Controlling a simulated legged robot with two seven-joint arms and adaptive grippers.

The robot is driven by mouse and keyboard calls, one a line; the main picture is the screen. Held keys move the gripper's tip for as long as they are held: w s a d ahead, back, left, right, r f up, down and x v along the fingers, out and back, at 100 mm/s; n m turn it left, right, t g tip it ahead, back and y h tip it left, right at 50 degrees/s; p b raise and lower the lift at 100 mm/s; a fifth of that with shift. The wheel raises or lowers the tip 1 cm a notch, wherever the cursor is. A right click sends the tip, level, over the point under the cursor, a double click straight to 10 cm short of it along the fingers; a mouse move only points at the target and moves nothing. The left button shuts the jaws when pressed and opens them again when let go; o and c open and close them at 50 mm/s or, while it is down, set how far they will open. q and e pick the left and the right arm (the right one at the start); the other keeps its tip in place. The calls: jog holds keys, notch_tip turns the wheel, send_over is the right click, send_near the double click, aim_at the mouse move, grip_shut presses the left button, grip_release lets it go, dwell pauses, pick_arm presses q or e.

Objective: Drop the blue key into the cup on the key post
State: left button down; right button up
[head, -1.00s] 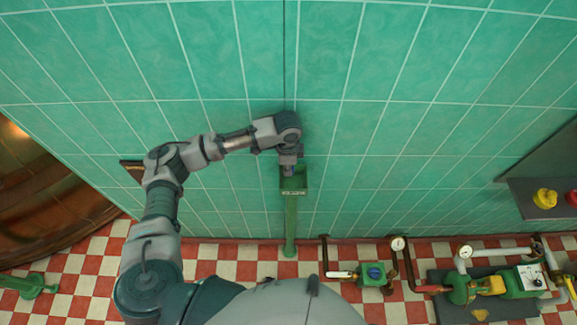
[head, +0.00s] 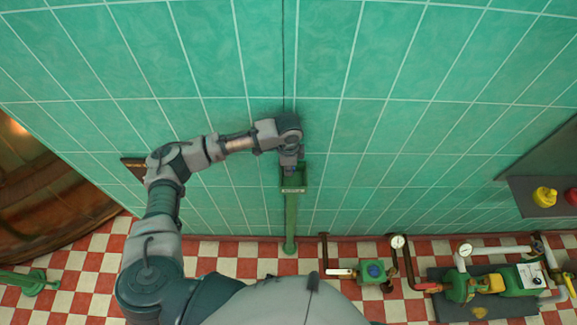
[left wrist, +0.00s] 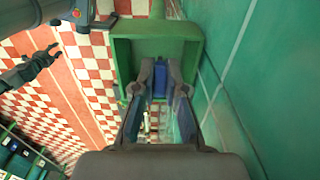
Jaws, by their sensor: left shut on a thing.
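The key post (head: 291,220) is a slim green column against the tiled wall, with a square open green cup (head: 301,181) on top. The cup's rim (left wrist: 121,50) also shows in the left wrist view. My left gripper (head: 290,166) is just over the cup; in the left wrist view its fingers (left wrist: 161,72) point into the opening. I cannot tell how far the key reaches into the cup. My dark right gripper (left wrist: 42,60) shows small at the left wrist view's upper left; its jaw state is unclear.
The green tiled wall (head: 400,80) is close behind the post. A copper kettle (head: 45,200) stands at the left. A green valve box (head: 372,273) and pump pipework (head: 490,285) stand on the checkered floor at the right. A shelf with a yellow knob (head: 545,196) is at far right.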

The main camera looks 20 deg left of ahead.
pick_arm(q)
jog(key=shift+d+f, duration=0.1)
jog(key=shift+d, duration=0.55)
jog(key=shift+d+f, duration=0.1)
jog(key=shift+d, duration=0.2)
jog(key=shift+f, duration=0.1)
jog(key=shift+a+f, duration=0.15)
jog(key=shift+a, duration=0.55)
jog(key=c, duration=1.4)
grip_release()
jog(key=shift+o, duration=1.3)
jog(key=shift+d, duration=0.5)
jog(key=shift+d+r, duration=0.1)
jog(key=shift+r, duration=0.1)
jog(key=r, duration=1)
jog(key=shift+a+r, duration=0.25)
jog(key=shift+a, duration=0.05)
jog(key=shift+d+r, duration=0.35)
jog(key=shift+r, duration=0.2)
pick_arm(e)
jog(key=shift+d, duration=0.95)
